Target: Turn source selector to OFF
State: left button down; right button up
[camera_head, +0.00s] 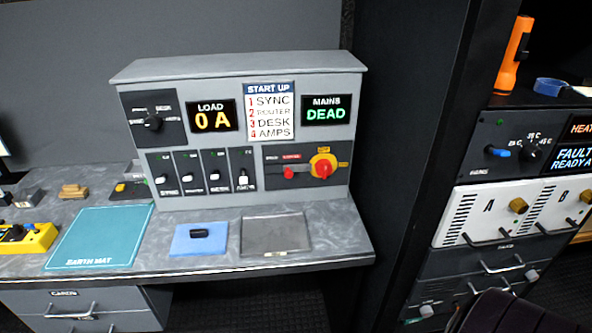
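A grey power console (240,77) stands on the desk. A black rotary knob (152,123) sits on the dark panel at its upper left, with small white labels around it. These labels are too small to read surely, so I cannot tell its setting. I cannot tell from the lettering which knob is the source selector. Neither of my grippers is in view.
Displays read LOAD 0 A (212,116) and MAINS DEAD (326,112). Several breaker switches (202,174) line the console. In front lie a blue pad (200,240) with a black piece, a grey tray (275,249) and a teal earth mat (100,237). A dark rack (400,130) borders the right.

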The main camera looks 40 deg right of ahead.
aim_at(427, 312)
jog(key=z, duration=0.45)
jog(key=l+z, duration=0.1)
jog(key=z, duration=0.75)
jog(key=l+z, duration=0.1)
jog(key=z, duration=0.75)
jog(key=l+z, duration=0.1)
jog(key=z, duration=0.3)
